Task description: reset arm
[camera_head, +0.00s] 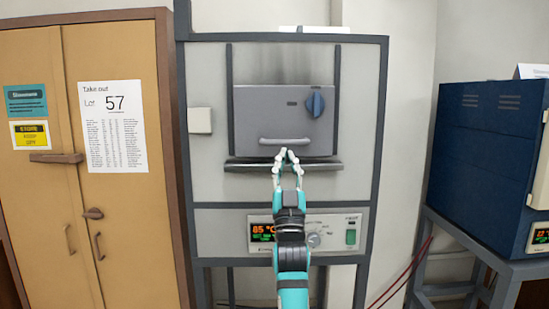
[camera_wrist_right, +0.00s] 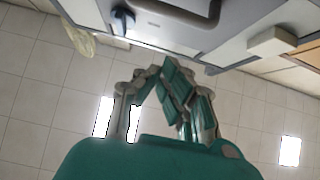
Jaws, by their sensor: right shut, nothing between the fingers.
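My right gripper (camera_head: 287,158) is shut and empty, raised in front of the muffle furnace (camera_head: 212,60). In the head view its fingertips overlap the lower edge of the grey furnace door (camera_head: 262,115), just below the door handle (camera_head: 284,141). The right wrist view also shows the gripper (camera_wrist_right: 158,75), its fingertips close together. There the door handle (camera_wrist_right: 180,14) is at the top, apart from the fingers. The door is down over the furnace opening, with a blue knob (camera_head: 315,104) at its right. My left gripper is not in view.
A control panel (camera_head: 340,235) reading 85 °C sits below the door. A tan cabinet (camera_head: 40,200) with a "Lot 57" sheet (camera_head: 112,125) stands at the left. A blue furnace (camera_head: 480,160) on a stand is at the right. Tiled floor (camera_wrist_right: 40,110) shows in the wrist view.

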